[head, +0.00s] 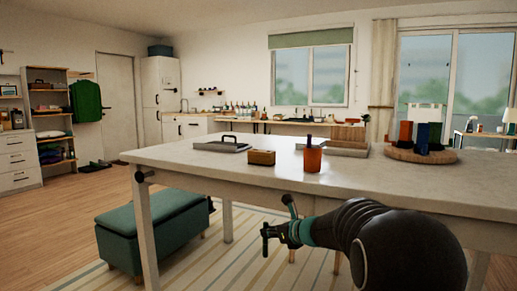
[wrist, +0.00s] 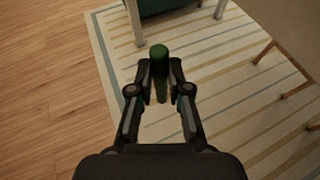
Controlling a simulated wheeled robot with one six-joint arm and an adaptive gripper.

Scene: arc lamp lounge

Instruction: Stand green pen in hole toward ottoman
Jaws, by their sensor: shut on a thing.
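The green pen (wrist: 158,54) is between the fingertips of my gripper (wrist: 160,78) in the wrist view, its green end uppermost in the picture and a darker shaft below. In the head view my gripper (head: 270,232) is in front of the table's near edge, below the tabletop, shut on the pen, which is too dark and small there to make out clearly. A small wooden block (head: 261,157) sits on the table; holes in it are too small to tell. The teal ottoman (head: 150,226) stands on the left, by the table's near left leg; its edge shows in the wrist view (wrist: 165,6).
The white table (head: 390,186) holds an orange cup (head: 312,159) with a dark item in it, a grey tray (head: 221,145), a wooden rack (head: 348,137) and a round board (head: 412,154) with upright items. A striped rug (head: 215,262) lies below. The tabletop's near left is clear.

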